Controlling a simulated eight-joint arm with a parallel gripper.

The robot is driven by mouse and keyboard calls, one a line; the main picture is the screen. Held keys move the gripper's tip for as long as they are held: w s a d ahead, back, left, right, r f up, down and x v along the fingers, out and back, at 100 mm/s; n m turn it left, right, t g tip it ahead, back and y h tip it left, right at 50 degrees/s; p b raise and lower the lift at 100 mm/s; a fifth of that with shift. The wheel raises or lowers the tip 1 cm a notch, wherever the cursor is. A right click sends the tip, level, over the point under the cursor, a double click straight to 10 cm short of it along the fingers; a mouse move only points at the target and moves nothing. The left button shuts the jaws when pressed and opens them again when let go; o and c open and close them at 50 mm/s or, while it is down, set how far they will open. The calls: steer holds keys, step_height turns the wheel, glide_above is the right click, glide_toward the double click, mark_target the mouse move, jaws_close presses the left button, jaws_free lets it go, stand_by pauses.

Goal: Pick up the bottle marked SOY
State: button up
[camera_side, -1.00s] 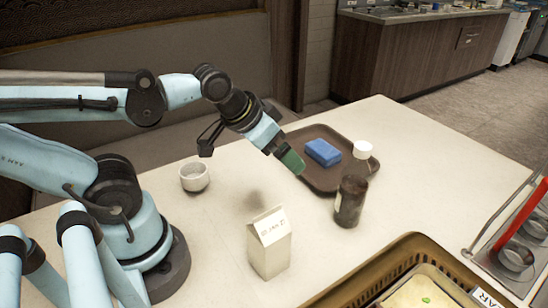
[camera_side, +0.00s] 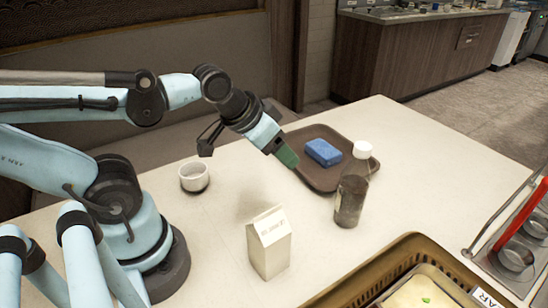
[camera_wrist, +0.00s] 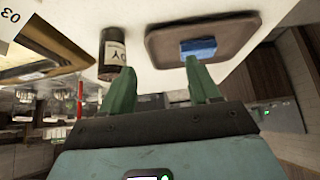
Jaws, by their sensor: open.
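A dark bottle with a white cap (camera_side: 351,195) stands upright on the table in front of the tray. In the wrist view the bottle (camera_wrist: 111,52) has a pale label whose visible letters read "OY"; the rest is turned out of sight. My gripper (camera_side: 288,158) hangs above the table to the left of the bottle, apart from it. In the wrist view my gripper's two green fingers (camera_wrist: 158,70) are spread with nothing between them. The bottle is ahead of the left finger in that view.
A brown tray (camera_side: 312,181) with a blue block (camera_side: 323,152) lies behind the bottle. A white cup (camera_side: 194,177) and a carton (camera_side: 269,243) stand on the table. A rimmed basket (camera_side: 405,243) is at the front right.

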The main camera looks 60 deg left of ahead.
steer(key=n+t+h, duration=0.1)
steer(key=n+h, duration=0.9)
steer(key=n, duration=1.6)
glide_toward(356, 152)
steer(key=w+f, duration=0.1)
steer(key=w, duration=0.1)
steer(key=shift+t, duration=0.3)
steer(key=shift+s+f+x, duration=0.1)
steer(key=shift+s+x, duration=0.1)
steer(key=shift+x, duration=2.75)
steer(key=shift+s+f+x, duration=0.1)
steer(key=shift+s+x, duration=0.05)
steer(key=shift+x, duration=2.8)
steer(key=shift+d, duration=0.15)
jaws_close()
